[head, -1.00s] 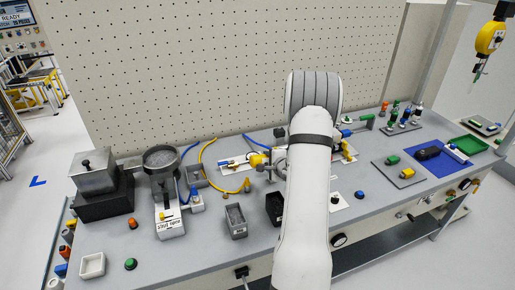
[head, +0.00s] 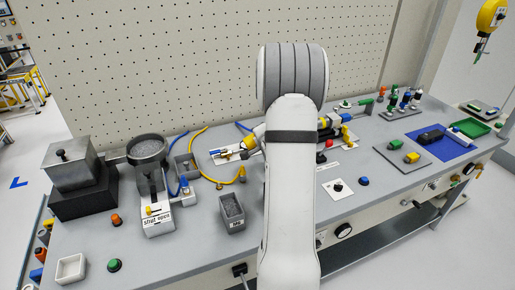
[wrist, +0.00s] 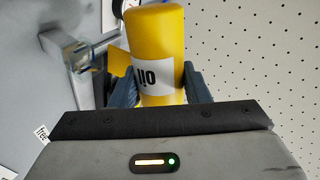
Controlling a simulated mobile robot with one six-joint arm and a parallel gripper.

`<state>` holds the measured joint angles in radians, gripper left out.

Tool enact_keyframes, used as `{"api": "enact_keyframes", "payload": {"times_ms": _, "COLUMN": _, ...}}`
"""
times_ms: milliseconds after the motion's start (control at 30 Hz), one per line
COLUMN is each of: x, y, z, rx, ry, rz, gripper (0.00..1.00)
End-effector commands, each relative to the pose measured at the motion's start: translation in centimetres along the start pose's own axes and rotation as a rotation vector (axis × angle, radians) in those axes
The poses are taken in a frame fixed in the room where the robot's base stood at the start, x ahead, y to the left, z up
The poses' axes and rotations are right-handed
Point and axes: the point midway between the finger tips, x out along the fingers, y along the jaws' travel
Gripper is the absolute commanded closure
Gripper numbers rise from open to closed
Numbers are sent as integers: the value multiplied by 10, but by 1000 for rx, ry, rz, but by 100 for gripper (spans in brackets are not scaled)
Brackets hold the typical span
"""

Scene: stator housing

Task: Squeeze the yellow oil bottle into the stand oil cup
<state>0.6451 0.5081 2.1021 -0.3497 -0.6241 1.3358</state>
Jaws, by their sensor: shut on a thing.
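The yellow oil bottle (wrist: 165,28) has a white label with dark letters. It is between the blue-grey fingers of my gripper (wrist: 160,88) in the wrist view, and the gripper is shut on it. In the head view my white arm hides the gripper and the bottle. I cannot tell for sure which part is the stand oil cup.
A round metal bowl (head: 147,150) on a stand and a grey box (head: 78,165) are on the left. A grey bin (head: 231,210) stands left of my arm. The pegboard (head: 200,60) rises behind the bench.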

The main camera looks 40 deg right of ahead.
Motion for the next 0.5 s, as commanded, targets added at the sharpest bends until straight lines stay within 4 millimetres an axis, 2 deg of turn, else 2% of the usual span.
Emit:
{"api": "enact_keyframes", "payload": {"times_ms": 33, "x": 3, "y": 6, "z": 1, "rx": -39, "ry": 23, "rz": -3, "gripper": 70}}
{"api": "enact_keyframes", "payload": {"times_ms": 367, "x": 2, "y": 3, "z": -15, "rx": -315, "ry": 164, "rz": 0, "gripper": 70}}
{"api": "enact_keyframes", "payload": {"times_ms": 500, "x": -1, "y": -1, "z": -8, "rx": -411, "ry": 214, "rz": -4, "gripper": 70}}
